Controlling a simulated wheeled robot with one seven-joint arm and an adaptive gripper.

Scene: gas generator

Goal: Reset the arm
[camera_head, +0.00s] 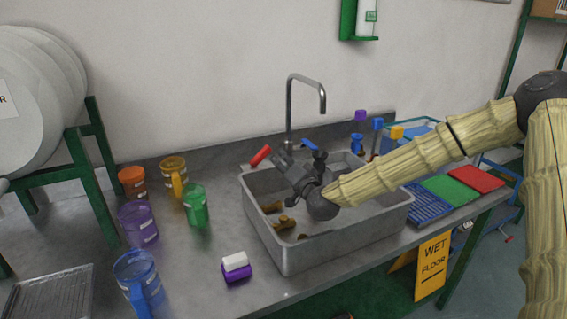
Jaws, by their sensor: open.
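My arm reaches in from the right, wrapped in a pale ribbed cover. My gripper (300,158) is dark and is over the metal sink (348,243), near its back left part. Its fingers point up and away, towards the faucet (289,112), and are apart with nothing seen between them. A red-handled item (260,156) is just left of the fingers at the sink's back rim. Yellowish-brown things (284,223) lie inside the basin below my gripper. My wrist and forearm hide part of the sink's right side.
Cups stand left of the sink: orange (132,182), yellow (174,172), green (195,206), purple (138,224) and blue (139,282). A white and purple block (236,267) lies in front. Coloured mats (450,190) and bottles are at right. A yellow sign (432,266) stands below.

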